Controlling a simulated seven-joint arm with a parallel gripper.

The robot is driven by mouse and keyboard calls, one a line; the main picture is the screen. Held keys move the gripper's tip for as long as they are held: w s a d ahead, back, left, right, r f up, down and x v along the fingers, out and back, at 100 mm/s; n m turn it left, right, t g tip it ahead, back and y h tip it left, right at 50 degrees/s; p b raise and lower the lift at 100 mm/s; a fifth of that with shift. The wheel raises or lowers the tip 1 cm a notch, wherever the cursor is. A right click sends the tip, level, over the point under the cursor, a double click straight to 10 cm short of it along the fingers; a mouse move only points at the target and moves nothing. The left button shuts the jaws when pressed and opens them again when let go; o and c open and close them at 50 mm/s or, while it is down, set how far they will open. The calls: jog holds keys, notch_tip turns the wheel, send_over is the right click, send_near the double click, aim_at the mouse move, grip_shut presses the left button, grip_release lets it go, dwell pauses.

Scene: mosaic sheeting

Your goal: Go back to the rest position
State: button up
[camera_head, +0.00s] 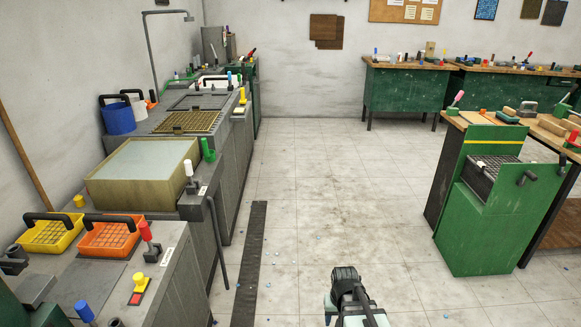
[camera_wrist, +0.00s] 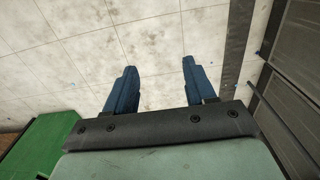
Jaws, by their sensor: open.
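My gripper (camera_wrist: 158,90) shows in the wrist view with its two blue fingers spread apart and nothing between them. Pale floor tiles lie beyond the fingertips. In the head view my arm (camera_head: 350,290) shows at the bottom, right of centre, over the open floor; the fingers are hard to make out there. My gripper appears clear of the counters on both sides.
At left, a counter holds a yellow basket (camera_head: 50,235), an orange basket (camera_head: 110,238) and a large tan tank (camera_head: 145,170). At right stands a green cabinet (camera_head: 490,225) by a workbench. A dark floor strip (camera_head: 250,265) runs along the left. The middle floor is free, with small blue bits scattered.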

jog(key=s+f+g, duration=0.2)
jog(key=s+f, duration=0.5)
jog(key=s, duration=0.3)
jog(key=s+d+f+g, duration=0.1)
jog(key=s+f+g, duration=0.1)
jog(key=s+f, duration=0.5)
jog(key=s+d+f+g, duration=0.1)
jog(key=s+f+g, duration=0.2)
jog(key=s+f, duration=0.4)
jog(key=s, duration=0.7)
jog(key=shift+s, duration=0.4)
dwell(0.6)
